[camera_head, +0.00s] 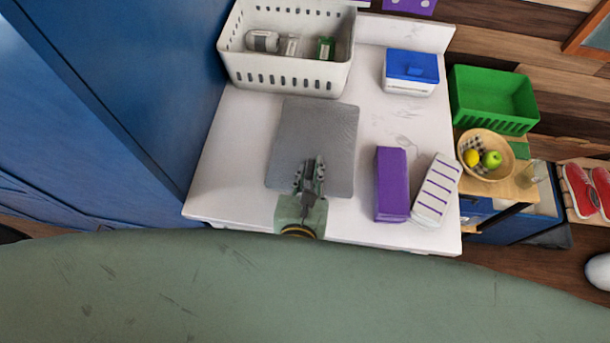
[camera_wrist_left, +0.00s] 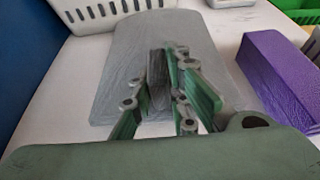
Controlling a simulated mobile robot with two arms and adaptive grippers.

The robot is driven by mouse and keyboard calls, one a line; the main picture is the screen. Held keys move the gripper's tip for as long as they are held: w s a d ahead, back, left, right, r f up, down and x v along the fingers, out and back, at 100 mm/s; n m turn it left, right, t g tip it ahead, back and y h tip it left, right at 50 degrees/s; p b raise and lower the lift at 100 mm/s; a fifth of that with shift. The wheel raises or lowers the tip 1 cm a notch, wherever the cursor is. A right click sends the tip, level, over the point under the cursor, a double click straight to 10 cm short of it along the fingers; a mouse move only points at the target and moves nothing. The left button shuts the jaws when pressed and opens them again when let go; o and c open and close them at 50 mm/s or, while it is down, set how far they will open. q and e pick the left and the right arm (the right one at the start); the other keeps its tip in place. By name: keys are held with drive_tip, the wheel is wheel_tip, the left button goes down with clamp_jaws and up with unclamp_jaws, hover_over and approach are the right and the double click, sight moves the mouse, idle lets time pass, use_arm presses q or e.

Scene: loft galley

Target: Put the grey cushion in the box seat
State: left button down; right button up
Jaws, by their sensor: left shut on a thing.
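The grey cushion (camera_head: 320,132) is a flat, rounded rectangle lying on a white surface (camera_head: 240,140), below a white basket. It also fills the upper middle of the left wrist view (camera_wrist_left: 125,55). My left gripper (camera_head: 309,168) is over the cushion's near part, with its fingers shut on a dark grey piece of the cushion that stands up between them (camera_wrist_left: 159,78). The fingers hide part of the cushion's near edge. I cannot tell which thing is the box seat. My right gripper is not in view.
The white basket (camera_head: 285,80) holds small containers. A purple block (camera_head: 391,185), a white striped block (camera_head: 437,190) and a blue-lidded box (camera_head: 411,70) stand to the right. A green crate (camera_head: 493,97) and fruit bowl (camera_head: 505,170) lie beyond. A blue wall panel (camera_head: 130,80) bounds the left.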

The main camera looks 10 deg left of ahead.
use_arm(q)
drive_tip(key=shift+s+d, duration=0.1)
drive_tip(key=shift+d, duration=0.05)
drive_tip(key=shift+f, duration=0.1)
drive_tip(key=c, duration=1.7)
unclamp_jaws()
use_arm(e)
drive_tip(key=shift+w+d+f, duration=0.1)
